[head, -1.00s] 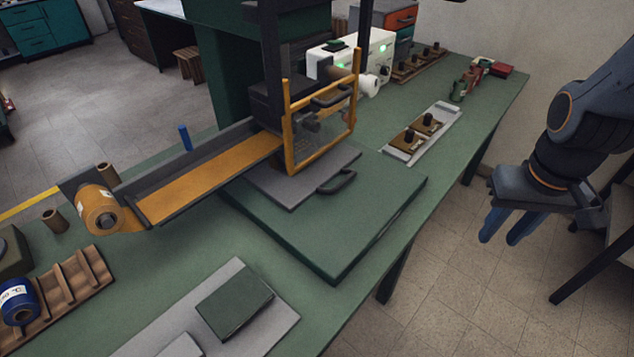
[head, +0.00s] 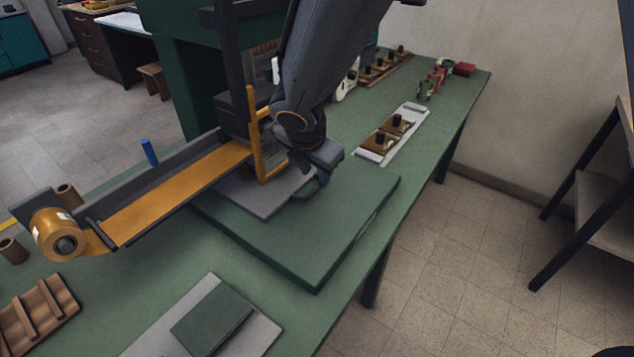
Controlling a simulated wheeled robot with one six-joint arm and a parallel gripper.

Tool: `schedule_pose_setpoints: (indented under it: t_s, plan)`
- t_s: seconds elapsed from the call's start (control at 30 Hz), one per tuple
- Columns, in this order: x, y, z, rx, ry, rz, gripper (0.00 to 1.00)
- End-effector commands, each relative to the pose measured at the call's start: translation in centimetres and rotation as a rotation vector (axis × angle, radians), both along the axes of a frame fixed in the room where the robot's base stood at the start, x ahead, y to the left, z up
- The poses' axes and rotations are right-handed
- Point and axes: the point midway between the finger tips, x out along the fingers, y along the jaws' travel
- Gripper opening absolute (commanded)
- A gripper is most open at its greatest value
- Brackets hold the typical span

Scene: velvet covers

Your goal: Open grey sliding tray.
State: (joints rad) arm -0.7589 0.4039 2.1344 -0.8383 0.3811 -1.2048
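The grey sliding tray (head: 258,203) is a flat plate low at the front of the machine, above a dark green base slab (head: 315,245). Its left part and front corner show. Its right part and its dark handle are hidden behind my arm and gripper. My gripper (head: 316,187) is low at the tray's front right edge, where the handle was visible earlier. Its fingers are mostly hidden, so I cannot tell whether they are open or closed around the handle.
A yellow guard frame (head: 256,140) stands above the tray, close to my arm. An orange film strip (head: 178,190) runs to a roll (head: 55,236) at left. A grey plate with two knobbed blocks (head: 393,136) lies to the right. The slab's front is clear.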

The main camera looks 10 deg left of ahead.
Motion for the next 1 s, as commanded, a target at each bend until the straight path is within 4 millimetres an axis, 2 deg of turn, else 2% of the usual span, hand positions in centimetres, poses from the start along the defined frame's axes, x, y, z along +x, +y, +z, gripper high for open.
schedule_pose_setpoints:
  t_s: [0.1,0.33,0.5,0.73,0.77,0.93,1.0]
  plan:
    - [0.8,-0.1,-2.0,-0.002,0.004,-0.002,0.31]
    - [2.1,0.0,-4.7,0.0,0.003,-0.003,0.31]
    - [2.5,0.0,-5.4,0.001,0.002,-0.005,0.31]
    - [2.5,0.0,-5.4,0.002,0.001,-0.005,0.31]
    - [2.5,0.0,-5.4,0.002,0.001,-0.006,0.29]
    - [2.5,0.0,-5.4,0.002,0.001,-0.006,0.01]
    - [2.5,0.0,-5.4,0.002,0.001,-0.006,0.0]
